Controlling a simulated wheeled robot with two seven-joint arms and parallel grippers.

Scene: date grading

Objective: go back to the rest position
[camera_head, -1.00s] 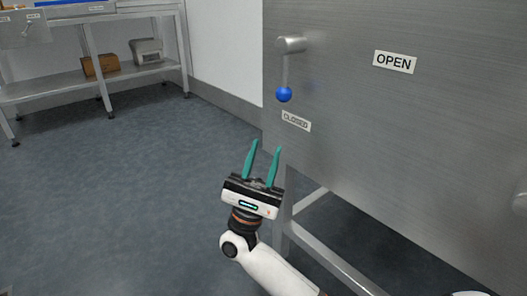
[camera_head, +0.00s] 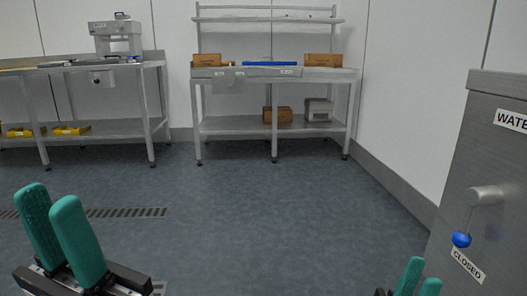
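My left gripper (camera_head: 50,198) is at the lower left. Its two teal fingers point up and stand a little apart with nothing between them. My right gripper (camera_head: 425,268) is at the bottom right, with only its teal fingers and a bit of its body in view. Its fingers are also apart and empty. The lever with the blue ball (camera_head: 461,240) hangs down beside the "CLOSED" label (camera_head: 467,266) on the steel cabinet (camera_head: 492,165) at the right. The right gripper is left of the lever in the picture and clear of it.
A steel workbench (camera_head: 271,77) with boxes stands at the back. Another table (camera_head: 153,95) with a machine (camera_head: 118,40) stands at the back left. The grey floor (camera_head: 265,215) between is open, with a drain grate (camera_head: 125,213) at the left.

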